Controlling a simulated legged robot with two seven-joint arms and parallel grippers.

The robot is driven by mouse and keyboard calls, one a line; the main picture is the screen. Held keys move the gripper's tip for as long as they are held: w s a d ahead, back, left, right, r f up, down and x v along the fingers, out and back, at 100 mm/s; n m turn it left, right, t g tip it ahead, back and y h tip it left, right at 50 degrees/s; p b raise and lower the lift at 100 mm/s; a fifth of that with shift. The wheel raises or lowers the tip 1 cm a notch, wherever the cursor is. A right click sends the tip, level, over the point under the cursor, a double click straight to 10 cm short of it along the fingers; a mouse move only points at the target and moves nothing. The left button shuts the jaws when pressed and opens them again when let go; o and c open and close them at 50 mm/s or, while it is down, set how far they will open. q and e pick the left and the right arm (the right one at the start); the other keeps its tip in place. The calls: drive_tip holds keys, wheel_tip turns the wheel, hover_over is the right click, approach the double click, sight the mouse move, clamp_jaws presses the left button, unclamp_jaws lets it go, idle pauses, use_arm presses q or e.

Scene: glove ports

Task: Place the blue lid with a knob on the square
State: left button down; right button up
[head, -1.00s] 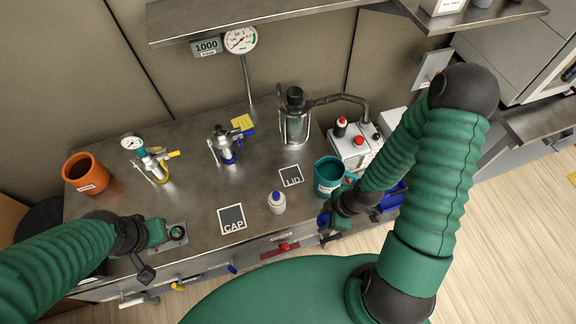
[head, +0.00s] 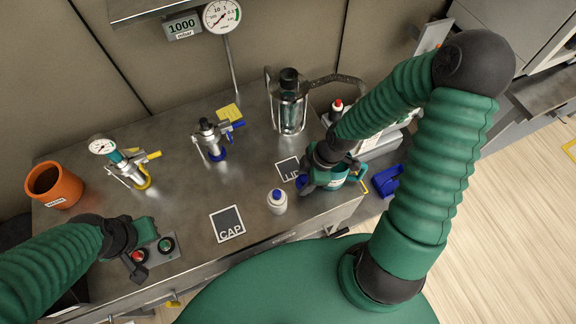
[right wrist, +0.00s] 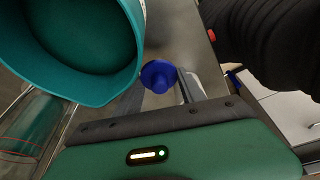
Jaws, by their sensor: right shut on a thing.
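My right gripper (head: 306,183) is shut on the blue lid with a knob (right wrist: 158,76), which shows between its fingers in the right wrist view. In the head view a bit of the blue lid (head: 301,181) shows at the fingertips, above the bench. The dark square marked LID (head: 286,168) lies just left of the gripper, its right part hidden by it. Another dark square, marked CAP (head: 228,225), lies further left and nearer. My left gripper (head: 142,252) is over a button panel at the left; its fingers are not clear.
A teal container (head: 350,177) stands close beside my right gripper; it looms large in the right wrist view (right wrist: 85,85). A white bottle with a blue cap (head: 277,203) stands between the squares. A glass vessel in a frame (head: 290,112) stands behind. The bench's front edge is close.

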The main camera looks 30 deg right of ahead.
hover_over(286, 169)
drive_tip(key=s+d, duration=0.1)
drive_tip(key=shift+d+f, duration=0.15)
drive_tip(key=shift+f, duration=0.25)
drive_tip(key=shift+w+f, duration=0.2)
drive_tip(key=shift+w, duration=0.05)
use_arm(q)
drive_tip(key=shift+s+d+f+b, duration=0.1)
drive_tip(key=shift+d+f+b, duration=0.1)
drive_tip(key=shift+f+b, duration=0.15)
use_arm(e)
drive_tip(key=shift+x, duration=1.55)
drive_tip(key=shift+s+d+f, duration=0.15)
drive_tip(key=shift+s+d, duration=0.05)
drive_tip(key=shift+d, duration=0.05)
use_arm(q)
drive_tip(key=shift+d, duration=0.1)
use_arm(e)
drive_tip(key=o, duration=1.3)
drive_tip(key=shift+d, duration=0.1)
